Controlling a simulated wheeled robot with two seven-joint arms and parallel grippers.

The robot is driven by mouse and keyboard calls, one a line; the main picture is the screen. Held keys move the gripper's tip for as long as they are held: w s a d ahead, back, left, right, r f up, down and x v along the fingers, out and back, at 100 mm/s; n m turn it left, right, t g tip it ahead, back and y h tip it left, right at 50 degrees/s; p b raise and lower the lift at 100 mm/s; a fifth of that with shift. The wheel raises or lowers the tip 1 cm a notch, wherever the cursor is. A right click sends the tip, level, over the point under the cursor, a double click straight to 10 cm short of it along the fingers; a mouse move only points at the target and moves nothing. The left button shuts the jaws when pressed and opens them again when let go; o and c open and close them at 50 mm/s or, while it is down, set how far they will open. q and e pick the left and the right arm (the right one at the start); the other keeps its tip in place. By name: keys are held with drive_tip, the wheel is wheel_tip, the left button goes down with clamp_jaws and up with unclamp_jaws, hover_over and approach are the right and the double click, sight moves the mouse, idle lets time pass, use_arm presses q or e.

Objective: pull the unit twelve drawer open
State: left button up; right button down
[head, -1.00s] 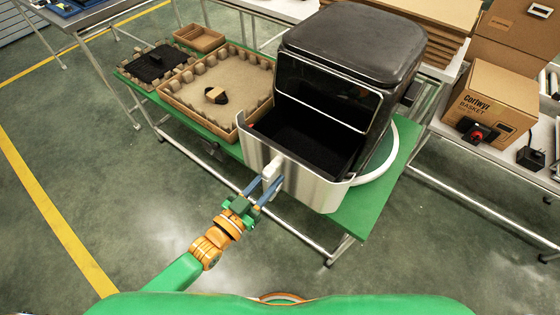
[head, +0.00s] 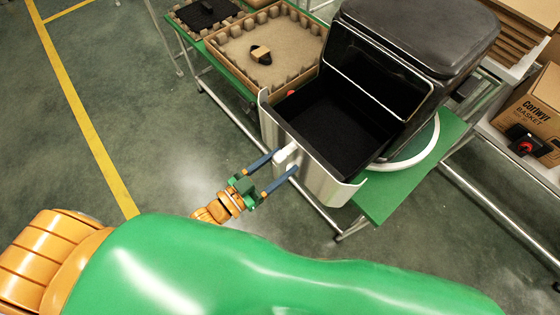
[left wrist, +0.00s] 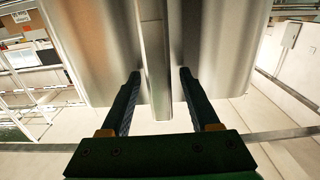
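The black fryer unit (head: 415,35) stands on a green-topped table with its drawer (head: 322,186) pulled out, so the dark empty-looking inside shows. The drawer has a silver front with a pale upright handle (head: 284,154). My left gripper (head: 285,160) is at the handle, with one blue finger on each side of it. In the left wrist view, the handle (left wrist: 156,75) lies between my fingertips (left wrist: 159,72), with gaps on both sides, so the gripper is open around it. Any unit number is not readable. My right gripper is out of view.
A cardboard tray (head: 222,38) with a small black and tan piece lies left of the fryer. A Cortwyr basket box (head: 540,105) stands on a bench at right. The floor left of the table is clear.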

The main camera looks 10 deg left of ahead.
use_arm(q)
drive_tip(key=v, duration=0.7)
drive_tip(key=shift+b, duration=0.3)
drive_tip(key=s+a+f+n+g+y, duration=0.1)
drive_tip(key=s+a+f+g+y, duration=0.2)
drive_tip(key=f, duration=0.7)
drive_tip(key=a+f+n+g+y, duration=0.25)
drive_tip(key=a+f+y, duration=0.25)
drive_tip(key=f, duration=0.6)
drive_tip(key=s+f+g+y, duration=0.1)
drive_tip(key=s+f+g, duration=0.3)
drive_tip(key=s, duration=0.4)
drive_tip(key=s+f+n+g+y, duration=0.1)
drive_tip(key=s+f+g, duration=0.3)
drive_tip(key=s, duration=0.4)
drive_tip(key=shift+s+d+f+y+p, duration=0.15)
drive_tip(key=shift+s+f+y+p, duration=0.2)
drive_tip(key=shift+f, duration=0.4)
